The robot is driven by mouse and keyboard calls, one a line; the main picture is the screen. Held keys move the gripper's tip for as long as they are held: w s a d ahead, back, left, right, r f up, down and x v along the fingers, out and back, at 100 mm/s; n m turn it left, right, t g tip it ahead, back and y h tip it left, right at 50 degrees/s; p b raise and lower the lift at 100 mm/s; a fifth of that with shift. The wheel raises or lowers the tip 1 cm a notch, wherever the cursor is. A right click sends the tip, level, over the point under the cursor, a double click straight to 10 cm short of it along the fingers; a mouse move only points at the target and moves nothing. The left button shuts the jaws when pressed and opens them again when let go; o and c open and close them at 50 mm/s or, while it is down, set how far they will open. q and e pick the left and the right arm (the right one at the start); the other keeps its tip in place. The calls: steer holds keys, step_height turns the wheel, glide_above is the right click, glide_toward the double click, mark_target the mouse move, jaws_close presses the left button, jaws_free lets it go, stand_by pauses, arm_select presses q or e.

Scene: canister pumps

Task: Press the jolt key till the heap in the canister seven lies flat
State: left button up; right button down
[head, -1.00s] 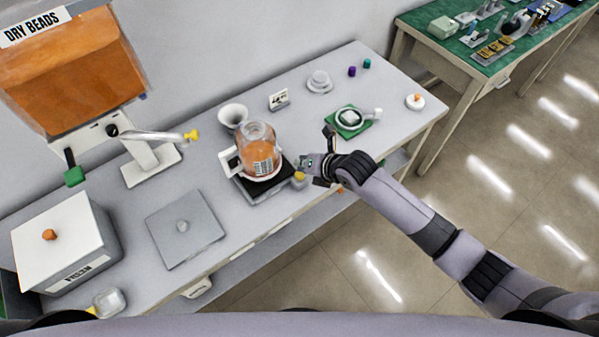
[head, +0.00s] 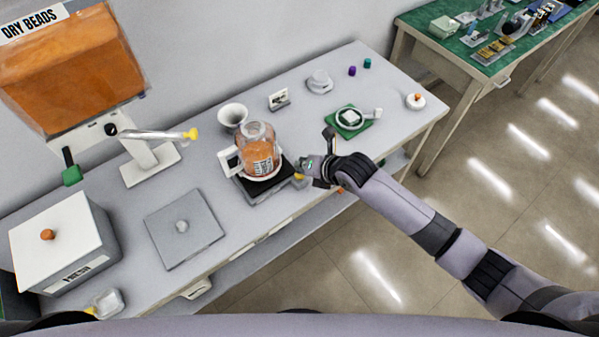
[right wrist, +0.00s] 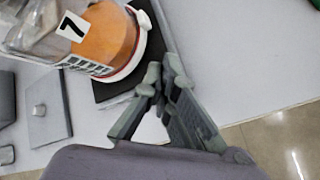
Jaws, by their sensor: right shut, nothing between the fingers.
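Canister seven (head: 262,150) is a clear jar with orange beads in it, standing on a black base (head: 262,190). Its "7" label and its orange beads (right wrist: 108,38) show in the right wrist view. From these angles I cannot tell whether the top of the beads is flat or heaped. A yellow key (head: 298,177) sits at the right end of the base, partly covered by my right gripper (head: 303,165). That gripper is shut and empty, its tips (right wrist: 152,80) at the base's edge; whether they touch the key is hidden. My left gripper is out of view.
A dry beads hopper (head: 75,75) stands at the left, with a white lidded box (head: 62,240) and a grey plate (head: 184,228) in front. A white funnel (head: 232,115) is behind the canister. A green mat (head: 362,128) with a round white item lies to the right.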

steer(key=shift+f+b, duration=0.5)
steer(key=shift+f, duration=0.25)
stand_by(0.3)
steer(key=shift+r, duration=0.15)
steer(key=shift+r+p, duration=1.05)
step_height(320, 180, up, 5)
steer(key=p, duration=0.4)
steer(key=shift+r+p, duration=0.1)
steer(key=shift+p, duration=0.2)
stand_by(0.5)
